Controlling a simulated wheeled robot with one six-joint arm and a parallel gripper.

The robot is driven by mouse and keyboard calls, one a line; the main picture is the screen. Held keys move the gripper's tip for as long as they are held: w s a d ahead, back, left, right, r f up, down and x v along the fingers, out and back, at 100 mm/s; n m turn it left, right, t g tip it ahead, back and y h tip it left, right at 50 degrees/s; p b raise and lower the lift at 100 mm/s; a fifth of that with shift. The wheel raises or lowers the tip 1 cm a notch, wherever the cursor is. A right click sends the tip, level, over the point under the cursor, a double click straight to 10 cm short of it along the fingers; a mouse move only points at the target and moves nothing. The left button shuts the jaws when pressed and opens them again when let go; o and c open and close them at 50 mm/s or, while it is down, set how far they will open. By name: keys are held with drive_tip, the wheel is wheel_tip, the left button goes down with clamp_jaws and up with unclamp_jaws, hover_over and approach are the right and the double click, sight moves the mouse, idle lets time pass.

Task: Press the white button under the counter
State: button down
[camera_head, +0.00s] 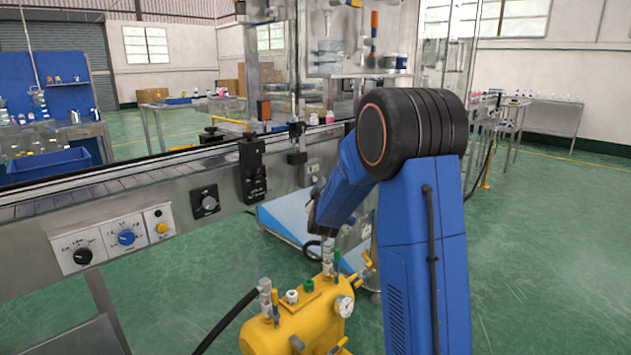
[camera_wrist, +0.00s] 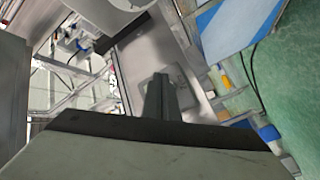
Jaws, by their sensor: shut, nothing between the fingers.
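A small light grey box (camera_head: 309,173), which looks like the counter, is on the conveyor's side rail, just left of my blue arm in the head view. A white button cannot be made out on it. My gripper (camera_wrist: 160,97) is shut and empty in the wrist view. Its fingers point at a grey rounded plate (camera_wrist: 178,78) on a metal surface, and cover part of it. Whether the fingertips touch the plate I cannot tell. In the head view my arm hides most of the gripper.
The conveyor rail also carries a black knob panel (camera_head: 205,201), a black bracket (camera_head: 252,170) and a control panel (camera_head: 125,238) with knobs and a yellow button. A yellow tank (camera_head: 295,325) with gauge and valves stands below. Green floor is open at right.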

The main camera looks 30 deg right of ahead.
drive_tip(key=shift+w, duration=0.1)
drive_tip(key=shift+w+a, duration=0.15)
drive_tip(key=shift+w, duration=0.15)
drive_tip(key=shift+w+a, duration=0.15)
drive_tip(key=shift+w, duration=0.25)
idle(1.0)
drive_tip(key=shift+s, duration=0.1)
drive_tip(key=shift+s+d, duration=0.3)
drive_tip(key=shift+s, duration=0.4)
drive_tip(key=shift+s, duration=0.1)
drive_tip(key=s, duration=0.1)
drive_tip(key=s+d, duration=0.1)
drive_tip(key=s, duration=0.2)
drive_tip(key=shift+s+d, duration=0.25)
drive_tip(key=shift+d, duration=0.1)
idle(1.0)
